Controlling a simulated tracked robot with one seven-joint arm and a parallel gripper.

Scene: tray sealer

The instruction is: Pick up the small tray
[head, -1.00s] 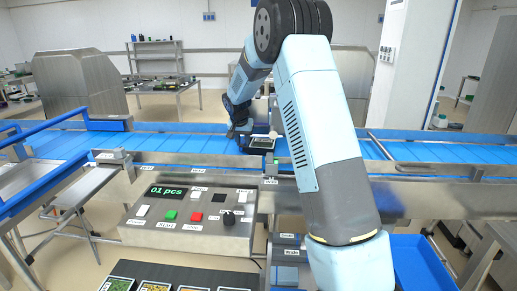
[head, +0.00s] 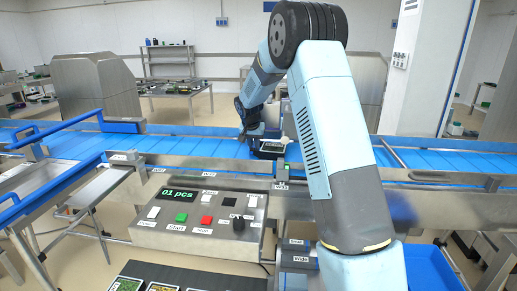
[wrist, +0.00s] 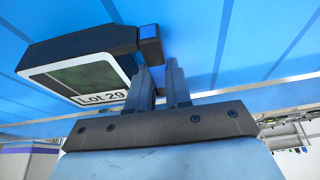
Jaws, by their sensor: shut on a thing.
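The small tray (wrist: 75,75) is dark with a pale-edged top, a dark green window and a "Lot 29" label. In the wrist view it sits at the left, with a small block with a blue face at its near corner. My gripper (wrist: 163,72) is shut on the tray at that block. In the head view the tray (head: 269,147) is over the blue conveyor, beside my gripper (head: 247,136), whose fingers are small and partly hidden there. I cannot tell whether the tray touches the belt.
The blue conveyor (head: 190,146) runs across the scene with metal rails. A control panel (head: 200,225) reading "01 pcs" stands in front of it. Food-filled trays (head: 125,285) lie at the bottom, and a blue bin (head: 432,265) is at lower right. A blue guard rail (head: 50,130) is at left.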

